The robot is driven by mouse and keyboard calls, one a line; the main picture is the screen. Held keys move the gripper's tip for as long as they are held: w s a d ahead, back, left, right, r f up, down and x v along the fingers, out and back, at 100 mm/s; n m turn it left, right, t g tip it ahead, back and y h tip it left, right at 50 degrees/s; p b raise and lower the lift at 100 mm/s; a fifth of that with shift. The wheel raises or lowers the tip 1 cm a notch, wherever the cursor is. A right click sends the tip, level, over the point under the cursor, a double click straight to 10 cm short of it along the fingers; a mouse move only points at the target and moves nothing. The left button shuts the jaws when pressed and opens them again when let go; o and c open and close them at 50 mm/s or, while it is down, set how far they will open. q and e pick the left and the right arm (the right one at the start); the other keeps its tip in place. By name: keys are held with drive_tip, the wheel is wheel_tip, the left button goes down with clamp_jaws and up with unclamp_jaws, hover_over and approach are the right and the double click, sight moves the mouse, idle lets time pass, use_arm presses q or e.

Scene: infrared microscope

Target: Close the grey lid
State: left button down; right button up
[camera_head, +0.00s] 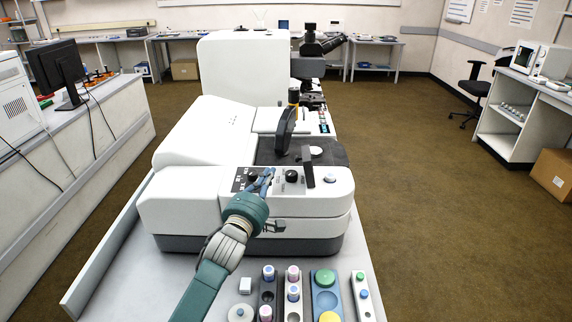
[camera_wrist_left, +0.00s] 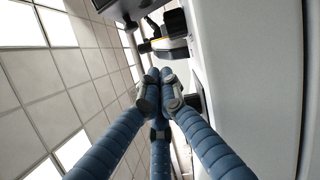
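The white infrared microscope (camera_head: 186,213) stands on the bench in the middle of the head view. A dark grey upright plate (camera_head: 308,174) stands on its front part beside a black knob; it may be the grey lid, but I cannot tell for sure. A curved dark piece (camera_head: 285,130) rises behind it from a dark grey top surface (camera_head: 332,152). My left gripper (camera_head: 267,178) is over the front control panel, left of the knob and apart from the plate. In the left wrist view its blue fingers (camera_wrist_left: 159,76) are together with nothing visible between them. My right gripper is not in view.
Sample holders with coloured caps (camera_head: 325,296) lie on the bench in front of the microscope. Black eyepieces (camera_head: 322,45) stand at its back right. A monitor (camera_head: 58,68) is on the left bench. The floor to the right is open.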

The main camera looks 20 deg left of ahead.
sight(305, 167)
use_arm(q)
drive_tip(key=w, duration=0.3)
drive_tip(key=shift+w+d+r+p, duration=0.2)
drive_tip(key=shift+r+p, duration=0.05)
drive_tip(key=shift+p, duration=0.05)
drive_tip(key=shift+w+d+r+p, duration=0.15)
drive_tip(key=shift+d+p, duration=0.1)
drive_tip(key=shift+d, duration=0.3)
drive_tip(key=shift+s+d+r+p, duration=0.1)
drive_tip(key=shift+d+p, duration=0.15)
drive_tip(key=shift+d, duration=0.3)
drive_tip(key=shift+w+d+r, duration=0.1)
drive_tip(key=shift+d+r, duration=0.05)
drive_tip(key=shift+d, duration=0.55)
drive_tip(key=shift+a, duration=0.1)
drive_tip(key=shift+d+r+m+p, duration=0.2)
drive_tip(key=shift+r+m+p, duration=0.1)
drive_tip(key=shift+p, duration=0.15)
